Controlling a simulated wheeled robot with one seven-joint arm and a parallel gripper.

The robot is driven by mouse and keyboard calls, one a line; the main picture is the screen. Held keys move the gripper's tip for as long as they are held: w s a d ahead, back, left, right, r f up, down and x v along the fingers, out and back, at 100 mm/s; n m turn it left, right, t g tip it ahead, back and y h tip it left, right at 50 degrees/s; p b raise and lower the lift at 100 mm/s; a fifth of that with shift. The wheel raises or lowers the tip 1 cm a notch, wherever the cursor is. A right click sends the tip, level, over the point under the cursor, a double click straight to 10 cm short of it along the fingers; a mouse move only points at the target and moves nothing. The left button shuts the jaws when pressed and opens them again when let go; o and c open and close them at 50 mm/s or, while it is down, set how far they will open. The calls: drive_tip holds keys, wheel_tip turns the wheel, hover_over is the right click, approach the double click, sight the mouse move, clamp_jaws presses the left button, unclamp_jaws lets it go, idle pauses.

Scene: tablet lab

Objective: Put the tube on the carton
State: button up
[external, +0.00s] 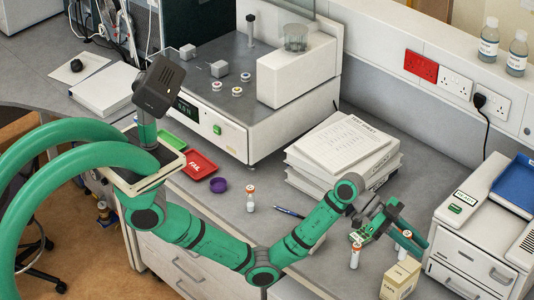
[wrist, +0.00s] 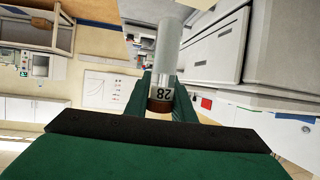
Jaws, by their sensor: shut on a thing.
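My gripper (external: 404,241) is at the lower right in the external view, shut on a small tube (external: 403,252) with an orange-brown cap. In the wrist view the tube (wrist: 168,60) shows between the green fingers, pale, with a label reading 28 near its cap. The beige carton (external: 394,284) stands on the bench near the front edge, just below the held tube in the picture. I cannot tell whether tube and carton touch. The gripper partly hides the tube in the external view.
Another orange-capped tube (external: 355,256) stands upright left of the carton, and one more (external: 250,199) stands further left. A white machine (external: 470,240) stands right of the carton. A paper stack (external: 340,150) lies behind the arm, with a pen (external: 289,212) in front.

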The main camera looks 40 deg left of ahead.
drive_tip(key=shift+w+d+f, duration=0.2)
drive_tip(key=shift+f, duration=0.6)
drive_tip(key=shift+w+d+f, duration=0.15)
drive_tip(key=shift+f, duration=0.65)
drive_tip(key=shift+w+d+f, duration=0.2)
drive_tip(key=shift+f, duration=0.6)
drive_tip(key=shift+f, duration=0.2)
drive_tip(key=o, duration=1)
drive_tip(key=shift+r, duration=0.15)
drive_tip(key=v, duration=1.2)
drive_tip(key=shift+r, duration=0.1)
